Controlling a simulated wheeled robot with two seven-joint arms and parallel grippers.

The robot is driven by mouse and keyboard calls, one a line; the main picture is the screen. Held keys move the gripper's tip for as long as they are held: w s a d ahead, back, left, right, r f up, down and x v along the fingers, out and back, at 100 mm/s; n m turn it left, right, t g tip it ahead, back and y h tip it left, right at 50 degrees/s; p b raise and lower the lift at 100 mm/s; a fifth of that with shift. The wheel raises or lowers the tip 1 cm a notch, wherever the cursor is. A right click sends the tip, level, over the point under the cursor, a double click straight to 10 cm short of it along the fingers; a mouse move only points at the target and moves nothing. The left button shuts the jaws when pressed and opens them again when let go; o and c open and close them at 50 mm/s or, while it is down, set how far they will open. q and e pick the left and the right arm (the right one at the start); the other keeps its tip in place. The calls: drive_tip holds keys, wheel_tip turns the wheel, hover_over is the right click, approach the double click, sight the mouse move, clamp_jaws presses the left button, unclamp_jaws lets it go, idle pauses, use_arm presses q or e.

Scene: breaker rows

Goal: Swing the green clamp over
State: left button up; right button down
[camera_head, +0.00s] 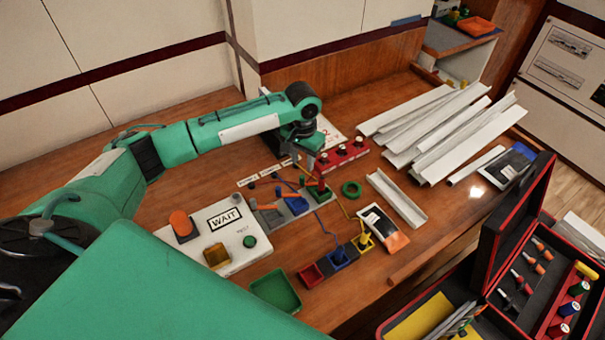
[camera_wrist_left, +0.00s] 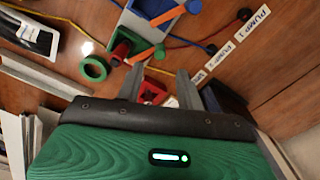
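A small green clamp (camera_head: 319,194) with a red part sits at the right end of a row of coloured blocks on the wooden bench. What looks like the same green piece (camera_wrist_left: 122,40) shows in the left wrist view, beside an orange lever (camera_wrist_left: 146,54). My left gripper (camera_head: 315,168) is above and close to this clamp, partly covering it. In the left wrist view its two fingers (camera_wrist_left: 160,88) are apart with a red block (camera_wrist_left: 154,92) seen beyond them. Nothing shows held. Whether a finger touches the clamp cannot be told. My right gripper is out of view.
A green ring (camera_head: 351,189) lies right of the clamp. A red block with white knobs (camera_head: 342,156) stands behind. Red, blue and yellow blocks (camera_head: 340,261) with cables lie in front. White channels (camera_head: 440,125) fill the back right. A WAIT box (camera_head: 221,237) stands left.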

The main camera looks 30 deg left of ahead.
sight(302, 176)
use_arm(q)
wheel_tip(302, 176, down, 8)
drive_tip(key=shift+r, duration=0.1)
drive_tip(key=shift+p, duration=0.3)
clamp_jaws()
